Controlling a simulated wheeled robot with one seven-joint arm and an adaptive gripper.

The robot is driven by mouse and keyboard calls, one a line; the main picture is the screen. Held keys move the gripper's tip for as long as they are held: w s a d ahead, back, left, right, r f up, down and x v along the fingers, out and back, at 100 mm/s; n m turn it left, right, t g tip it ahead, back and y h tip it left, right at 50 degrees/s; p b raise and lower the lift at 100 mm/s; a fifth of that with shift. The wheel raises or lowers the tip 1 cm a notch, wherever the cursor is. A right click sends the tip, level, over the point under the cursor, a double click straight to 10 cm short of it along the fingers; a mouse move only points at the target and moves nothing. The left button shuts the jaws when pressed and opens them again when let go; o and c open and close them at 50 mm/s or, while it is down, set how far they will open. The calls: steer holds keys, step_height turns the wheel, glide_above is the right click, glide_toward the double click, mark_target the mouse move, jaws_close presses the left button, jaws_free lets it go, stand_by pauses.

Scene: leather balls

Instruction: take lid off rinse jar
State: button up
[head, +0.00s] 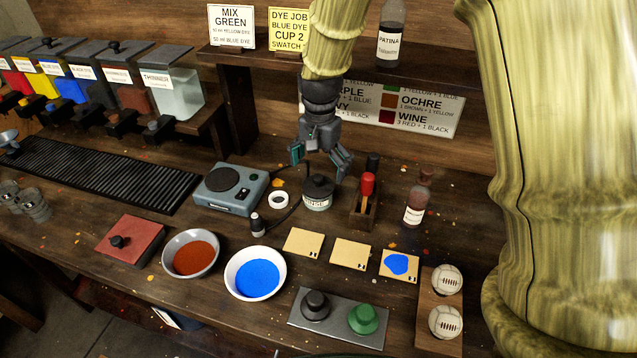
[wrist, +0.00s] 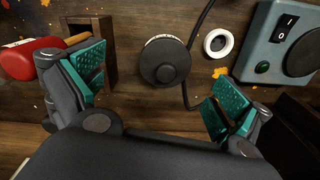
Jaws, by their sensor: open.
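The rinse jar (head: 317,201) is a small pale jar with a label, standing on the bench between the blue-grey hot plate and the wooden tool holder. Its dark lid (head: 318,186) with a round knob sits on top; the wrist view shows the lid (wrist: 165,62) from above. My gripper (head: 320,162) is above the jar in the head view, pointing down. Its green-padded fingers (wrist: 160,88) are spread wide and empty. In the wrist view the lid lies between the two fingers but toward the top of the picture, apart from both.
The wooden holder (head: 363,208) with a red-handled tool (head: 367,184) stands close right of the jar. The hot plate (head: 231,190) and a white ring (head: 278,200) are left, with a cable running by the jar. A dark bottle (head: 416,200) stands farther right.

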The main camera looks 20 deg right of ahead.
mark_target(317, 179)
steer(key=w+f, duration=0.2)
steer(key=shift+w+a+f, duration=0.1)
steer(key=shift+w, duration=0.2)
steer(key=shift+s+f+p, duration=0.35)
steer(key=shift+f+p, duration=0.1)
steer(key=shift+p, duration=0.1)
steer(key=shift+s+f, duration=0.55)
steer(key=shift+w+f+p, duration=0.2)
steer(key=shift+w+f, duration=0.15)
steer(key=shift+f, duration=0.3)
steer(key=shift+w+f+p, duration=0.2)
steer(key=shift+w+f, duration=0.15)
steer(key=shift+f, duration=0.25)
steer(key=shift+s+a+r, duration=0.1)
steer(key=shift+s+r, duration=0.2)
steer(key=shift+s, duration=0.1)
steer(key=shift+c, duration=0.2)
steer(key=shift+w+f, duration=0.2)
steer(key=c, duration=0.7)
steer(key=shift+s+r, duration=0.15)
steer(key=c, duration=1.3)
